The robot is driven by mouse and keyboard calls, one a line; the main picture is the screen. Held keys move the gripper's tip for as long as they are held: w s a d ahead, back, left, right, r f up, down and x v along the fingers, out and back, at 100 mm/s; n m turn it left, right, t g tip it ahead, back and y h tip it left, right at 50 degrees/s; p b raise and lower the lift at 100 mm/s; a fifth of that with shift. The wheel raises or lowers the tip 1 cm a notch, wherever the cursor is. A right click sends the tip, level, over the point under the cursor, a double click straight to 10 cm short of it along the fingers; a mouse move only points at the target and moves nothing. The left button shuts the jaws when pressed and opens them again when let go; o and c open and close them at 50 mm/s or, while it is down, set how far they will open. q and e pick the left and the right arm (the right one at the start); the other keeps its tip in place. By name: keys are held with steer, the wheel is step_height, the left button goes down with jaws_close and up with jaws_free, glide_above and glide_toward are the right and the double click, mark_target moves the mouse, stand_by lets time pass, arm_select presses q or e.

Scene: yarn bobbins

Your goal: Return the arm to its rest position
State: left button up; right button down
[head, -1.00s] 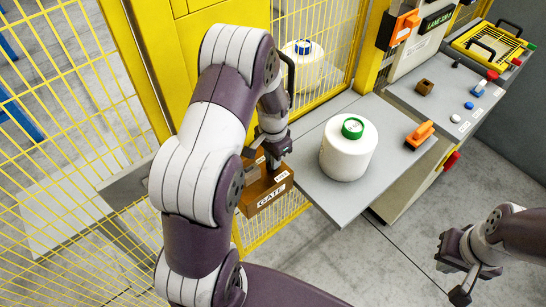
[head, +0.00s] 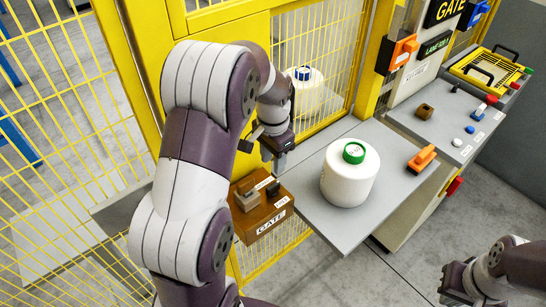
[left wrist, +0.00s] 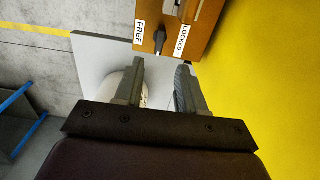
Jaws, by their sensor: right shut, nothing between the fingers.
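My left gripper (head: 280,158) hangs above and right of the brown GATE box (head: 262,218), apart from it. In the left wrist view its two fingers (left wrist: 160,75) stand apart with nothing gripped between them. That view also shows the box (left wrist: 205,28), with FREE and LOCKED labels and a black knob (left wrist: 160,40); I cannot tell its exact setting. My left arm crosses the head view from the bottom. My right gripper (head: 452,284) is shut and empty at the lower right, over the floor.
A white bobbin with a green top (head: 349,178) stands on the grey shelf (head: 310,190), right of my left gripper. A blue-topped bobbin (head: 303,90) is behind the yellow mesh (head: 335,60). An orange item (head: 422,158) lies on the shelf. Floor is clear in front.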

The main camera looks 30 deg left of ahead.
arm_select(q)
steer(key=shift+r, duration=1.4)
steer(key=s+d+f+n+b, duration=0.2)
steer(key=s+d+f, duration=0.2)
steer(key=s, duration=0.2)
steer(key=s+d+f+n+t+b, duration=0.1)
steer(key=s+d+f+n+b, duration=0.1)
steer(key=s+d+f, duration=0.2)
steer(key=s, duration=0.3)
steer(key=shift+s+f+b, duration=0.25)
steer(key=shift+f+b, duration=0.05)
steer(key=shift+f, duration=0.05)
steer(key=shift+s+d, duration=0.1)
steer(key=shift+d, duration=0.05)
